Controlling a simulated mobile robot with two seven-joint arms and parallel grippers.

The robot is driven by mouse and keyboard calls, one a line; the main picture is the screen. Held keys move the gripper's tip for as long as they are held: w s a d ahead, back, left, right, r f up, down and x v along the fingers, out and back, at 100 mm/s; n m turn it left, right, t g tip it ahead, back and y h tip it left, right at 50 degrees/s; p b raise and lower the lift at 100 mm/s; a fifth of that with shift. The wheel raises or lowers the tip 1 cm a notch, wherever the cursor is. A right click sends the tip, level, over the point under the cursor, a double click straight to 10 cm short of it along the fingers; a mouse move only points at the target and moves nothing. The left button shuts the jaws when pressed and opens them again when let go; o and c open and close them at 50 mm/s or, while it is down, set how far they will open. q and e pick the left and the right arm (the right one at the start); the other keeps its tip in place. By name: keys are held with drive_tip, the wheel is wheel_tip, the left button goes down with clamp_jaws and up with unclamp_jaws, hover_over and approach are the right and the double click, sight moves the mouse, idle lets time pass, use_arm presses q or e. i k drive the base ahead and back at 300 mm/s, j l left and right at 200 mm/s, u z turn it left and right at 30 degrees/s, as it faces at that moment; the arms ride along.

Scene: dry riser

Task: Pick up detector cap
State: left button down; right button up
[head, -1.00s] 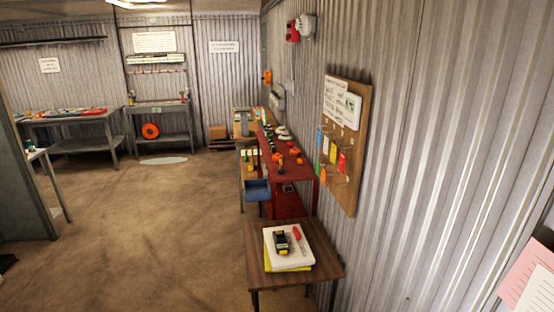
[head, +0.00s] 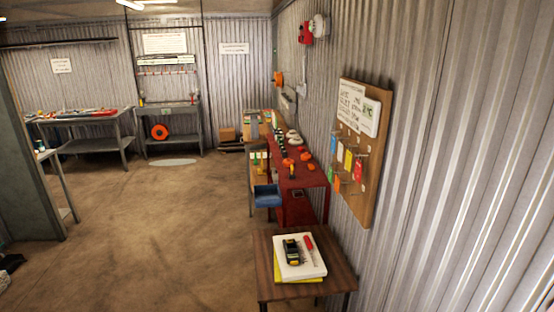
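No gripper of mine is in the head view. Several small orange and white round items sit on the red bench (head: 302,178) along the right wall. An orange round item (head: 288,162) lies near its middle and white ones (head: 292,135) lie farther back. They are too small to tell which, if any, is the detector cap. A white round device (head: 320,25) is mounted high on the right wall beside a red box (head: 305,33).
A small wooden table (head: 266,275) with a white pad, a yellow-black device (head: 291,251) and a red-handled tool (head: 309,242) stands in front. A blue bin (head: 267,196) juts out beside the bench. The floor (head: 150,220) to the left is open.

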sight(286, 163)
drive_tip(key=i+u, duration=0.35)
drive_tip(key=i, duration=1.65)
drive_tip(key=i+z, duration=0.1)
drive_tip(key=i, duration=0.45)
drive_tip(key=i+j+z, duration=0.15)
drive_tip(key=i, duration=0.4)
drive_tip(key=i+j+z, duration=0.1)
drive_tip(key=i, duration=0.45)
drive_tip(key=i+j+z, duration=0.1)
drive_tip(key=i+j, duration=0.15)
drive_tip(key=i, duration=0.3)
drive_tip(key=i+j+z, duration=0.35)
drive_tip(key=i+z, duration=0.15)
drive_tip(key=i+j+z, duration=0.5)
drive_tip(key=i+j, duration=0.05)
drive_tip(key=i, duration=0.05)
